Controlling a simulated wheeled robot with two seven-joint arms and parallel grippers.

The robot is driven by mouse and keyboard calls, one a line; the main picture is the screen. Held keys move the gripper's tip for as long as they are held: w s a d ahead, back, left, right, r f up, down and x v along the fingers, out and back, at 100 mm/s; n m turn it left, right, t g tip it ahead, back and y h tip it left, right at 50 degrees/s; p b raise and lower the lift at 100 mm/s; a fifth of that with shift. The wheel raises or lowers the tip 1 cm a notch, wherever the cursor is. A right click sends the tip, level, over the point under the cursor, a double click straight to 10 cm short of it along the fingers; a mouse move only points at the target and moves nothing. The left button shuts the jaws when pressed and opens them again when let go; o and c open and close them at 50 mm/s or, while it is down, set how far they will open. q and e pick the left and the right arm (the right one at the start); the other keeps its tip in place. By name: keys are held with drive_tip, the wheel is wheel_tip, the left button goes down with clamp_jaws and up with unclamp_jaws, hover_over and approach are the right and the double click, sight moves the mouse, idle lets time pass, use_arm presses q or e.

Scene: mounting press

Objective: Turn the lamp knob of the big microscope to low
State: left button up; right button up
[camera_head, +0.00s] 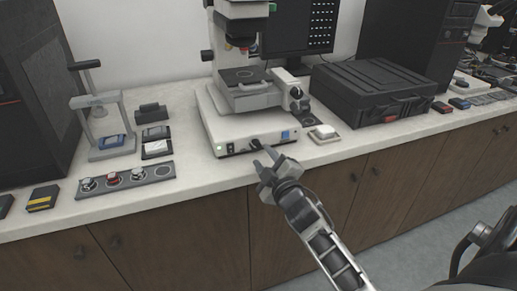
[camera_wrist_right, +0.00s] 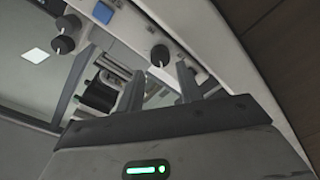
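The big microscope (camera_head: 228,118) stands on the counter in the middle of the head view, with its white base facing me. The lamp knob (camera_head: 254,144) is a small dark knob on the front face of the base; in the right wrist view it is a round black knob (camera_wrist_right: 160,55) with a pale mark. My right gripper (camera_head: 264,159) is in front of this face, close to the knob. In the wrist view its two fingers (camera_wrist_right: 160,82) are apart, with the knob just beyond the gap between their tips. My left gripper is not in view.
A blue switch (camera_head: 286,135) is on the base right of the knob. A small white-topped block (camera_head: 323,132) lies beside the base. A black case (camera_head: 371,92) stands to the right. A small press (camera_head: 105,125) and a tray of round samples (camera_head: 125,180) are left.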

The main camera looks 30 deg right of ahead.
sight(257, 148)
drive_tip(key=shift+w+d, duration=0.2)
drive_tip(key=shift+w, duration=0.95)
drive_tip(key=shift+w+d, duration=0.2)
drive_tip(key=shift+w, duration=0.95)
drive_tip(key=c, duration=0.7)
drive_tip(key=shift+n, duration=0.3)
drive_tip(key=n+p, duration=0.1)
drive_tip(key=n, duration=0.8)
drive_tip(key=shift+f+n, duration=0.1)
drive_tip(key=shift+n, duration=0.2)
drive_tip(key=shift+n+g+h+p, duration=0.3)
drive_tip(key=shift+n+p, duration=0.15)
drive_tip(key=shift+n, duration=1.15)
